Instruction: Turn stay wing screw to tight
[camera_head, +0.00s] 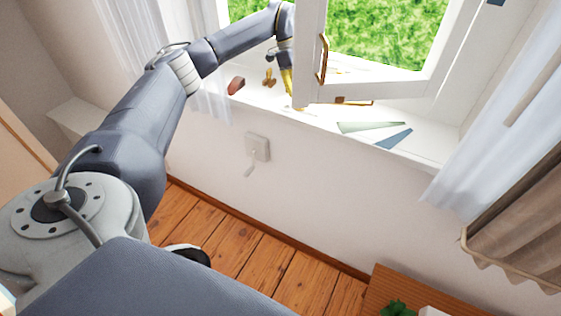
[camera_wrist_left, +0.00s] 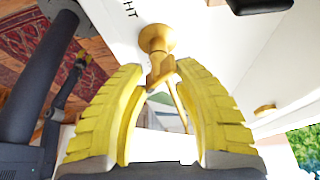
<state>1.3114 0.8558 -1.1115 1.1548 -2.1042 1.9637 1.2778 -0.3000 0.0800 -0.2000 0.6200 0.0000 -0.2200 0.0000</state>
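The brass wing screw (camera_wrist_left: 157,42) shows in the left wrist view, with a round collar on a white surface and its wing between the tips of my yellow fingers. My left gripper (camera_wrist_left: 160,72) straddles the wing closely; whether both fingers press on it I cannot tell. Black letters "HT" (camera_wrist_left: 129,8) are printed beside the collar. In the head view my left gripper (camera_head: 287,84) reaches down to the sill, partly hidden by the open window sash (camera_head: 375,86). The screw itself cannot be made out there.
Brass pegs (camera_head: 269,78) and a red-brown object (camera_head: 236,86) stand on the sill left of my gripper. The sash has a brass handle (camera_head: 322,60) and brass hardware (camera_head: 353,101) along its bottom. Green (camera_head: 370,127) and blue (camera_head: 395,138) flat pieces lie right. A crank (camera_head: 257,148) is on the wall.

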